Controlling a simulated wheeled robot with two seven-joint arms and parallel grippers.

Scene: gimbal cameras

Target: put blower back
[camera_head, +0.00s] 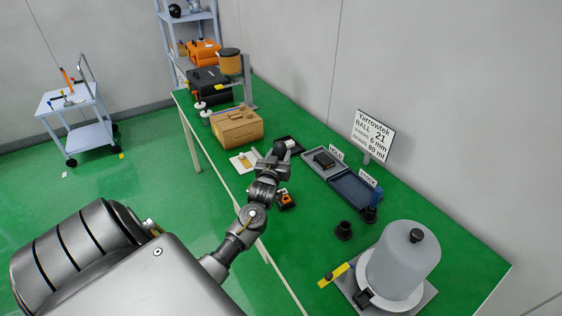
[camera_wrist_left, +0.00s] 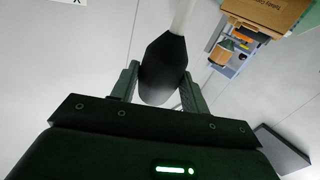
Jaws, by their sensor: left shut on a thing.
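The blower (camera_wrist_left: 165,68) is a black rubber bulb with a pale nozzle in the left wrist view. My left gripper (camera_wrist_left: 160,88) is shut on its bulb, with one finger on each side, and the nozzle points away from the palm. In the head view my left gripper (camera_head: 284,149) is over the middle of the green bench, and the dark bulb (camera_head: 279,147) shows at its tip. A small dark tray or mat (camera_head: 294,144) lies just beyond it, partly hidden by the gripper. My right gripper is not in view.
On the green bench (camera_head: 462,262) stand a cardboard box (camera_head: 235,128), a white tray (camera_head: 238,166), an orange-black item (camera_head: 287,201), an open grey case (camera_head: 352,188), black cups (camera_head: 344,231), a domed jar (camera_head: 403,258) and a sign (camera_head: 374,136). A trolley (camera_head: 75,108) stands at left.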

